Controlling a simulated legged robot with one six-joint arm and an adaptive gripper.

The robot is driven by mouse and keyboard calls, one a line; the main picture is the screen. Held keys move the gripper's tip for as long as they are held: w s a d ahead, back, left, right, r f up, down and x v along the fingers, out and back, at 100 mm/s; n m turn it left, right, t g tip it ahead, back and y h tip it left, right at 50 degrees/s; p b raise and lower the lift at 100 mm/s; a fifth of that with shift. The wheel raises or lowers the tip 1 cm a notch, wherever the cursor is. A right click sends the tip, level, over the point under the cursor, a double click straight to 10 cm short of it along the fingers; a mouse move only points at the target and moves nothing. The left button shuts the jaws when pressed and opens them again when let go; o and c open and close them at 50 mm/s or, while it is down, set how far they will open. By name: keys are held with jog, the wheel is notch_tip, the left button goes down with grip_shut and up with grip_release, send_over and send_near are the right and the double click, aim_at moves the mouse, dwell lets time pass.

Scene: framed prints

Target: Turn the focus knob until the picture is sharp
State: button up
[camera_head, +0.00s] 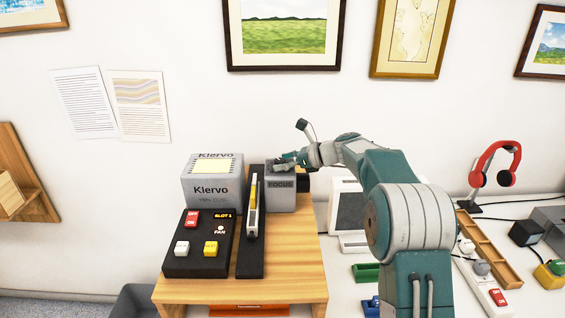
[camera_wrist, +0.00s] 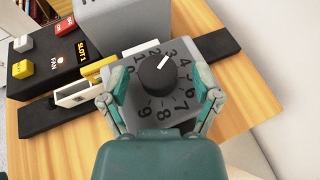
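The focus knob (camera_wrist: 157,75) is a round black dial in the wrist view, on top of the grey focus box (camera_head: 281,200). Numbers ring it, and its white pointer line aims near the 3. My gripper (camera_wrist: 163,96) is open, with one teal finger on each side of the knob and gaps showing between fingers and knob. In the head view my gripper (camera_head: 290,160) is over the focus box and hides the knob. The grey Klervo projector (camera_head: 212,188) stands left of the box. I cannot make out a projected picture in either view.
The control panel (camera_head: 198,243) with red, white and yellow buttons sits at the front left of the wooden stand (camera_head: 287,270). A black rail (camera_head: 246,262) carries a slide holder beside it. Framed prints (camera_head: 284,30) hang on the wall. Red headphones (camera_head: 495,165) stand at right.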

jog(key=v, duration=1.2)
jog(key=s+a+r+n+g+h, duration=0.15)
jog(key=s+n+h, duration=0.6)
jog(key=s, duration=1.15)
jog(key=s+d+f+n+t+h, duration=0.1)
jog(key=s+d+f+n+h, duration=0.1)
jog(key=s+n, duration=0.5)
jog(key=s+d+f+n+t+h, duration=0.1)
jog(key=s+n, duration=0.6)
jog(key=s, duration=0.7)
notch_tip(320, 180, down, 3)
jog(key=shift+s+d+f+n+h, duration=0.1)
jog(key=shift+s+d+n+h, duration=0.3)
jog(key=shift+d+h, duration=0.55)
